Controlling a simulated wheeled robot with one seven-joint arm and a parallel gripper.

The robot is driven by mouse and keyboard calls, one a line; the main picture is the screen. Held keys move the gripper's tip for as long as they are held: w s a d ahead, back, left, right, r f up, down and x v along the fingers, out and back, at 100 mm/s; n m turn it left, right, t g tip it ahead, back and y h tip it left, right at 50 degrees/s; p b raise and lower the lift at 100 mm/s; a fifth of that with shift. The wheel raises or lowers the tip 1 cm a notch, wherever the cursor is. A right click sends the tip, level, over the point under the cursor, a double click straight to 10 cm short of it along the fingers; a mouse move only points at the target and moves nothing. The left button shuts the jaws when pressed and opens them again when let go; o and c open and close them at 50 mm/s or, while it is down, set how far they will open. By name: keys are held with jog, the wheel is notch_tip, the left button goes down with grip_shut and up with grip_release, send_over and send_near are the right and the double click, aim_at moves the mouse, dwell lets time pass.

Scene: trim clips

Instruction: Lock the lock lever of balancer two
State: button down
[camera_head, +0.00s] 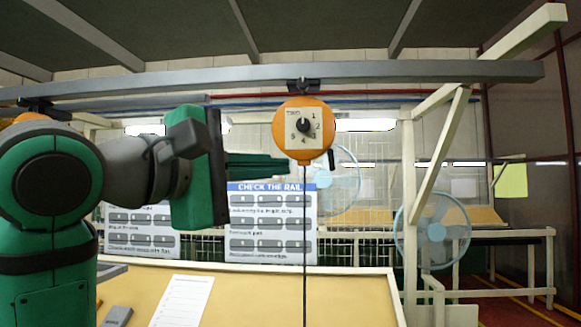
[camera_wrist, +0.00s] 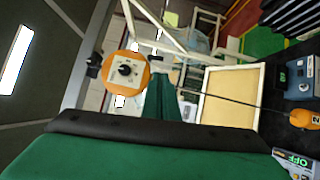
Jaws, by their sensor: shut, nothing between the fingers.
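The orange round balancer (camera_head: 279,130) hangs from the overhead rail. Its plate seems to read "TWO" and carries a black dial with numbers around it. A small black lever (camera_head: 331,159) sticks out at its lower right, pointing down. In the wrist view the balancer (camera_wrist: 116,88) is left of my fingers, and a small dark piece on its edge (camera_wrist: 156,58) appears to be the lever. My gripper (camera_head: 284,166) is shut and empty, its green fingers pointing right, at the balancer's lower left in the head view. I cannot tell whether they touch it.
A grey rail (camera_head: 420,73) crosses above. A dark cable (camera_head: 305,220) hangs from the balancer to an orange tool marked 2 (camera_wrist: 304,120). A tan bench (camera_head: 250,290), sign boards (camera_head: 271,223) and fans (camera_head: 433,230) stand below and behind. Another orange unit (camera_head: 30,117) is partly hidden by my arm.

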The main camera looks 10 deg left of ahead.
aim_at(330, 166)
jog(key=x, duration=1.2)
jog(key=shift+w+d+r, duration=0.1)
jog(key=shift+w+d, duration=0.1)
jog(key=shift+w, duration=0.15)
